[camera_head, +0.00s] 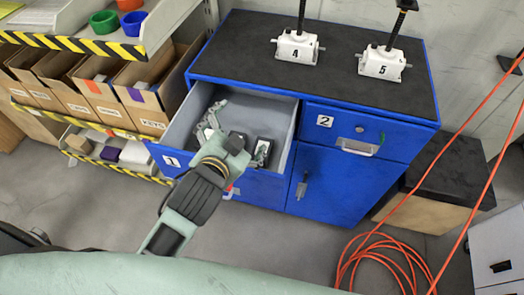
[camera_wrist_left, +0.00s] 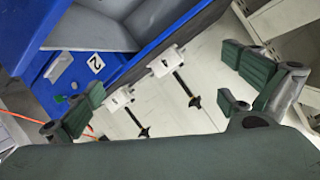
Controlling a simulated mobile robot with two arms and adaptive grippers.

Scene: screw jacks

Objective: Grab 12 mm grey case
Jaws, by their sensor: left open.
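The open drawer labelled 1 (camera_head: 183,122) is grey inside. Small dark items (camera_head: 237,138) show in it between and beside my fingers. They are partly hidden, and I cannot tell which is the 12 mm grey case. In the left wrist view the left gripper (camera_wrist_left: 165,98) also shows open, with the grey drawer interior (camera_wrist_left: 105,25) beyond at the upper left. My right gripper is not in view.
Two white screw jacks, 4 (camera_head: 296,49) and 5 (camera_head: 382,65), stand on the blue cabinet's black top (camera_head: 250,40). Drawer 2 (camera_head: 350,134) is shut. Shelves with cardboard boxes (camera_head: 140,95) stand at left. An orange cable (camera_head: 375,250) lies coiled at right.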

